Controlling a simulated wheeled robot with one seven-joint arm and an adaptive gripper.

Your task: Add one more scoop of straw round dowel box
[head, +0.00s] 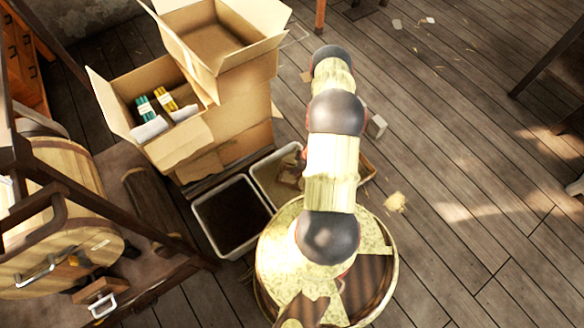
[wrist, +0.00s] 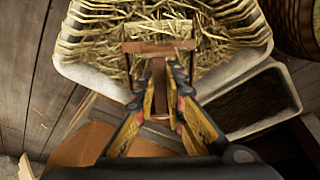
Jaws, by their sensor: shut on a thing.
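My gripper (wrist: 161,88) is shut on the handle of a wooden scoop (wrist: 160,47) in the wrist view. The scoop's head is in a pale bin (wrist: 85,72) full of straw (wrist: 215,35), with some stalks lying across it. In the head view the straw bin (head: 262,165) is partly hidden by my arm, and my gripper cannot be made out clearly. The lower open cardboard box (head: 118,100) at the upper left holds green (head: 146,108) and yellow (head: 166,98) cylindrical things and white pieces. I cannot see clearly what lies round them.
A second open cardboard box (head: 225,75) stands behind and above that box. A bin of dark material (head: 232,217) adjoins the straw bin. A wooden rack with a cask (head: 65,200) stands at left. Loose straw (head: 395,202) lies on the floor, which is mostly clear at right.

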